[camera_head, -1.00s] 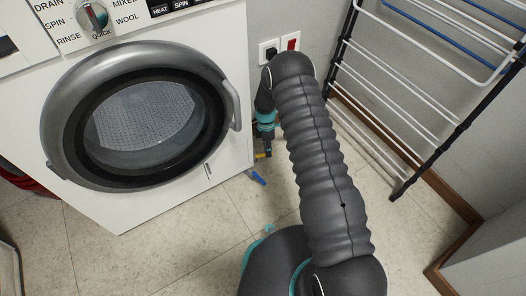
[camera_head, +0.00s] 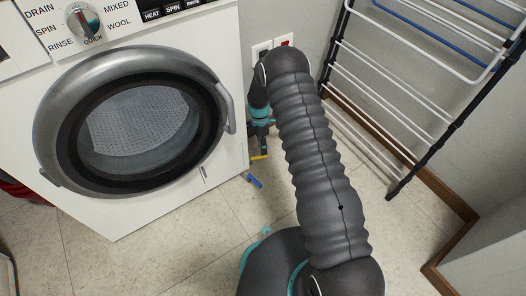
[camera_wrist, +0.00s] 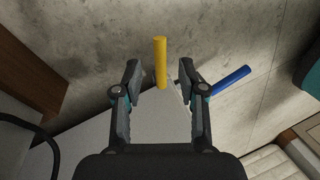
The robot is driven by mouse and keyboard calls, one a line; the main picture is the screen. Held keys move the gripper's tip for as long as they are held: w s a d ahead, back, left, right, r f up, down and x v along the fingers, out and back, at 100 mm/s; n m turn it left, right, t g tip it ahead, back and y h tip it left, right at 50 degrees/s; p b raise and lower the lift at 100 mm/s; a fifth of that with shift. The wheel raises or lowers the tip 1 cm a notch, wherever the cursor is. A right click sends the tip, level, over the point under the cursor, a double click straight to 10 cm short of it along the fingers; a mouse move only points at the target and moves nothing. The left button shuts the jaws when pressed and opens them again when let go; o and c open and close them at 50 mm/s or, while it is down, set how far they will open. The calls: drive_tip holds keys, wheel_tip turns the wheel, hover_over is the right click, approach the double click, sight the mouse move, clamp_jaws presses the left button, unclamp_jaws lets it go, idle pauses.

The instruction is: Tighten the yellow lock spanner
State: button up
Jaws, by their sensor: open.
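The yellow lock spanner shows in the wrist view (camera_wrist: 160,62) as an upright yellow bar between the two fingers of my gripper (camera_wrist: 160,82). The fingers stand apart on either side of it, and I see a gap on both sides. In the head view the yellow spanner (camera_head: 259,157) is a small yellow piece low beside the washing machine's right edge. My gripper (camera_head: 262,148) is just above it, small and partly hidden in shadow. What the yellow bar is fixed to is hard to make out.
A blue handle (camera_wrist: 231,80) lies right of my gripper; it also shows near the floor in the head view (camera_head: 253,181). The washing machine (camera_head: 222,205) stands left. A wall socket (camera_head: 262,50) is behind my arm. A drying rack (camera_head: 405,170) stands right. Tiled floor is open in front.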

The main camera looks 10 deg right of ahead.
drive_tip(key=v, duration=0.8)
drive_tip(key=shift+r, duration=0.4)
drive_tip(key=shift+w, duration=0.1)
drive_tip(key=s+f+m, duration=0.1)
drive_tip(key=s+m, duration=0.3)
drive_tip(key=m, duration=0.2)
drive_tip(key=s+d+r+m+t+p, duration=0.3)
drive_tip(key=s+r, duration=0.8)
drive_tip(key=r, duration=0.5)
drive_tip(key=s+d+r+m+t+p, duration=0.2)
drive_tip(key=s+r+m, duration=0.4)
drive_tip(key=r, duration=1.1)
drive_tip(key=s+d+r+m+t+p, duration=0.3)
drive_tip(key=s+r+m+p, duration=0.1)
drive_tip(key=s+r, duration=1.1)
drive_tip(key=shift+s+d+r+t, duration=0.3)
drive_tip(key=shift+s+r, duration=0.05)
drive_tip(key=shift+r, duration=0.65)
